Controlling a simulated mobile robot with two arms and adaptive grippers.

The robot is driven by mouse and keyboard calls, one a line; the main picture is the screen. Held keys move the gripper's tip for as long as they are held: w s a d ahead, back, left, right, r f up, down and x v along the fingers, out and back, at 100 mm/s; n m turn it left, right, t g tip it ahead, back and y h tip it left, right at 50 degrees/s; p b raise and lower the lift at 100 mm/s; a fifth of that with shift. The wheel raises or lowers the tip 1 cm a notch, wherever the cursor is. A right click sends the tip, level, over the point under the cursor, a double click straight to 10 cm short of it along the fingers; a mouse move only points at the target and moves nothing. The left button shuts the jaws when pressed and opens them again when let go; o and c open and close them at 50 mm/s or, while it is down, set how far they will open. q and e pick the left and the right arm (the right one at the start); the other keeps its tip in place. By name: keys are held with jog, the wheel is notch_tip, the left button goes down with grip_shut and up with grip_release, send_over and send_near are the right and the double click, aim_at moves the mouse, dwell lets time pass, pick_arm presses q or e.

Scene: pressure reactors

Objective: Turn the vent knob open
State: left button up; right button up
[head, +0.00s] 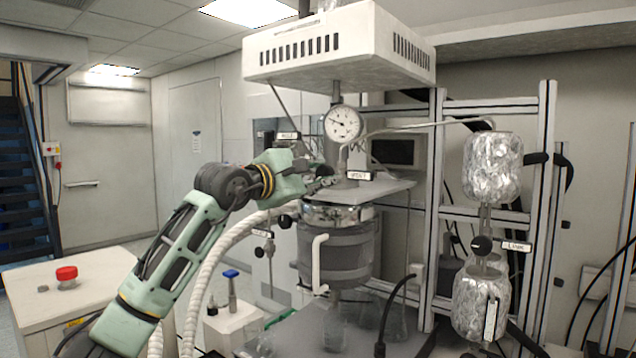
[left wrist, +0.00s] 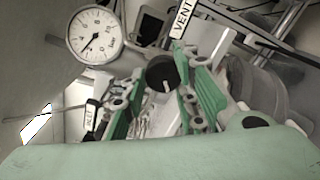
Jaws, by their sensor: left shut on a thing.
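The vent knob (left wrist: 161,73) is a round black knob with a pale pointer line, seen between my fingers in the left wrist view. The VENT label (left wrist: 182,18) is just above it there, and a white label (head: 359,176) shows beside my fingertips in the head view. My left gripper (head: 326,180) reaches in from the left above the reactor lid (head: 337,212) and is shut on the knob; in the left wrist view its green fingers (left wrist: 162,88) are on either side of the knob. My right gripper is not in view.
A pressure gauge (head: 343,122) stands just above my gripper, under a white vented housing (head: 338,62). A thin metal pipe runs right to foil-wrapped vessels (head: 492,167) on an aluminium frame (head: 437,200). A white hose (head: 205,262) hangs below my arm.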

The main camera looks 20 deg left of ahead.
pick_arm(q)
jog(key=n, duration=0.2)
jog(key=n+b, duration=0.2)
jog(key=n, duration=0.1)
jog(key=shift+s+a+r+n, duration=0.1)
jog(key=shift+a+r+n, duration=0.2)
jog(key=n+b, duration=0.2)
jog(key=n, duration=0.2)
jog(key=shift+f+n, duration=0.1)
jog(key=shift+n, duration=0.3)
jog(key=o, duration=0.8)
jog(key=shift+o, duration=1.1)
jog(key=shift+w+a+f, duration=0.2)
jog(key=shift+w, duration=0.05)
jog(key=shift+d, duration=0.1)
jog(key=shift+s, duration=0.15)
jog(key=shift+s, duration=0.1)
